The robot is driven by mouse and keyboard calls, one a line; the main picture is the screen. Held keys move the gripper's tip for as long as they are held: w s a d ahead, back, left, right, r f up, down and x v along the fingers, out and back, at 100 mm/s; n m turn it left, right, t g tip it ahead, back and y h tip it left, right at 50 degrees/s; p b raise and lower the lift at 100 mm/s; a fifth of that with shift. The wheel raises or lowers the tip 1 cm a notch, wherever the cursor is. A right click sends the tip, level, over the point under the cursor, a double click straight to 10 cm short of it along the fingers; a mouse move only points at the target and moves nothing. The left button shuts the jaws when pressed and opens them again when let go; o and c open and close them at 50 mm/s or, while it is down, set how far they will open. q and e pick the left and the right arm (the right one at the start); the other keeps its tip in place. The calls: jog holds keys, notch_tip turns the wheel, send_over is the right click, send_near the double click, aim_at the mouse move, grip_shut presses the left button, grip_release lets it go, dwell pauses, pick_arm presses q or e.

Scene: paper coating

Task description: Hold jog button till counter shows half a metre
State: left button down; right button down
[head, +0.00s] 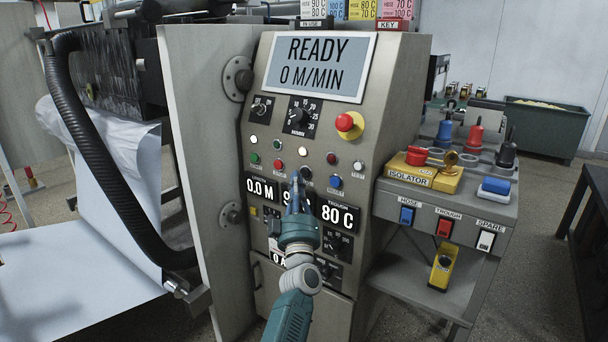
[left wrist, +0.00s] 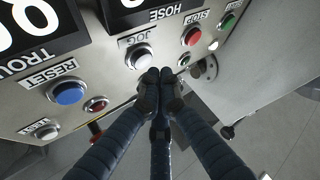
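The control panel's length counter (head: 261,189) reads 0.0 M. The display above it (head: 318,64) reads READY, 0 M/MIN. The jog button (left wrist: 138,57), a pale round button under a JOG label, shows in the left wrist view. My left gripper (head: 296,185) is in front of the panel in the head view, covering part of the readout row. In the left wrist view my left gripper (left wrist: 158,78) has its dark fingertips together, empty, at the jog button's lower right edge. I cannot tell whether they touch it. My right gripper is not in view.
A blue reset button (left wrist: 68,92) and a red stop button (left wrist: 191,36) flank the jog button. A red emergency knob (head: 349,124) is higher on the panel. The isolator shelf (head: 440,203) stands to the right. A black hose (head: 95,150) and white paper are at left.

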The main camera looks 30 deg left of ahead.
pick_arm(q)
jog(key=shift+w, duration=0.2)
jog(key=shift+w, duration=0.25)
